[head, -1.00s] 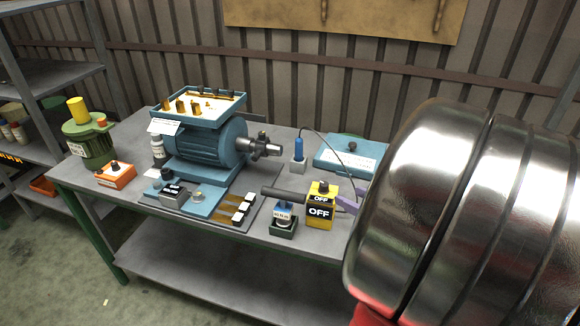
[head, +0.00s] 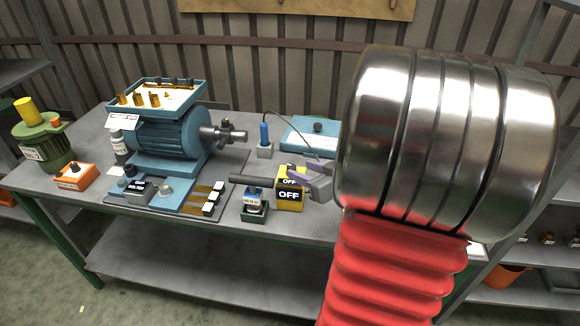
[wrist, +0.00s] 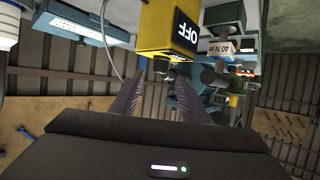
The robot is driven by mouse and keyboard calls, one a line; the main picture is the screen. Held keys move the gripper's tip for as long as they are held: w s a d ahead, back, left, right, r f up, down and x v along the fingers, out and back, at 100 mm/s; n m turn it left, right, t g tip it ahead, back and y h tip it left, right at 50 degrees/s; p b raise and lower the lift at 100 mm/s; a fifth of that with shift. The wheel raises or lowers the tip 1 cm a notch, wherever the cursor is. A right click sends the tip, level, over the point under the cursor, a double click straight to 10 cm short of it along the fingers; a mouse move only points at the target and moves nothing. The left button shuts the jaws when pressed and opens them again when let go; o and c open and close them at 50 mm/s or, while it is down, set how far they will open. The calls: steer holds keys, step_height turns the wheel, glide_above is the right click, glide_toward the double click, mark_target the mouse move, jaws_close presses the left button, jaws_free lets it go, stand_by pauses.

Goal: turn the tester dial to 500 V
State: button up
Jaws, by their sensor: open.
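A light-blue box with a dark knob on top (head: 318,127), which looks like the tester with its dial, sits at the back right of the table. A blue box (wrist: 90,22) with a pale label and a dark knob also shows at the upper left of the wrist view. The dial's setting is too small to read. My gripper (wrist: 160,92) is open with nothing between its dark purple fingers. In the head view my gripper (head: 308,175) is beside the yellow OFF block, in front of the blue box; my arm hides part of it.
The yellow OFF block (head: 289,194) is close to my fingers, and it fills the top middle of the wrist view (wrist: 170,30). A blue-handled probe (head: 265,136) with a thin cable stands nearby. A blue motor (head: 165,135) and an orange box with a black knob (head: 74,177) lie left.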

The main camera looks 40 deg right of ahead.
mark_target(291, 167)
steer(key=shift+x, duration=3.25)
steer(key=shift+c, duration=0.4)
steer(key=c, duration=0.9)
steer(key=shift+a, duration=0.1)
steer(key=shift+c, duration=0.4)
steer(key=shift+m+g+h, duration=0.65)
steer(key=shift+m+h, duration=0.9)
steer(key=shift+h, duration=0.1)
steer(key=shift+m+g+h, duration=0.65)
steer(key=shift+m+h, duration=0.9)
steer(key=shift+h, duration=0.1)
steer(key=shift+m+g+h, duration=1.9)
steer(key=shift+m+g, duration=0.3)
steer(key=shift+m, duration=0.2)
